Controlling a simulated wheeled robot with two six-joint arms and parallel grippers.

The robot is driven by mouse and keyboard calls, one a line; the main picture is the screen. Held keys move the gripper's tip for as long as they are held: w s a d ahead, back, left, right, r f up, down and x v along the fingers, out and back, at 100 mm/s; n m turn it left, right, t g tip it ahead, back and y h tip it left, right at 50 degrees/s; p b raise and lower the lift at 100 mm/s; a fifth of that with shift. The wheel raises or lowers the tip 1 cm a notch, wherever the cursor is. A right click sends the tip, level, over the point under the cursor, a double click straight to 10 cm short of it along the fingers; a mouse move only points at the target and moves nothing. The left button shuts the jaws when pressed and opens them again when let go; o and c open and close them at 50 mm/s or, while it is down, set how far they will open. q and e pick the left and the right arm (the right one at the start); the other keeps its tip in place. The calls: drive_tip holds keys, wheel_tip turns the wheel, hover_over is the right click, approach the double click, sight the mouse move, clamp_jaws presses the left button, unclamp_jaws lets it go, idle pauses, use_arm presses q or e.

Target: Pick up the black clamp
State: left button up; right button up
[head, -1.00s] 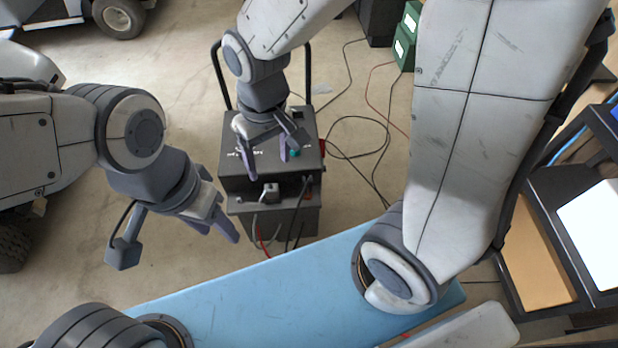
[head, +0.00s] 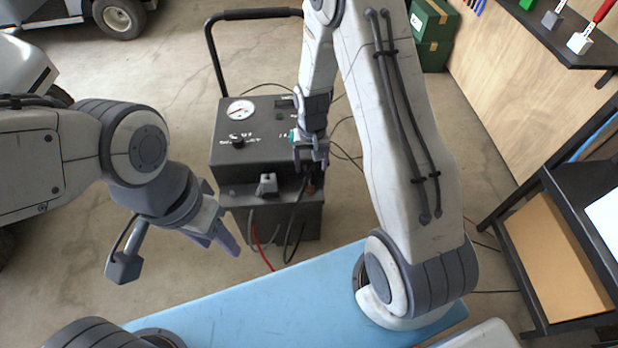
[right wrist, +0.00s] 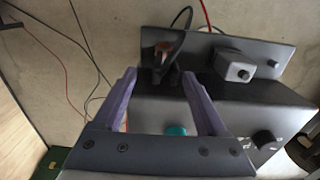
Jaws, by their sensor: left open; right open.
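The black clamp (right wrist: 165,60) sits on the front ledge of the dark charger cart, with a black cable looping from it. In the head view the clamp (head: 311,186) shows only partly, just below my right gripper (head: 310,158). In the right wrist view my right gripper (right wrist: 160,76) is open and empty. Its purple fingertips point at the clamp, one toward each side of it, and I cannot tell whether they touch it. My left gripper (head: 220,236) is open and empty, left of the cart's front and well away from the clamp.
A grey block (head: 267,184) sits left of the clamp on the ledge. Cables hang below and lie on the floor. A shelf unit (head: 545,185) stands at right.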

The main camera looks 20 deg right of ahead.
sight(309, 175)
drive_tip(key=f, duration=0.4)
drive_tip(key=shift+s+a+f, duration=0.15)
drive_tip(key=shift+a+f, duration=0.2)
drive_tip(key=shift+a, duration=0.05)
clamp_jaws()
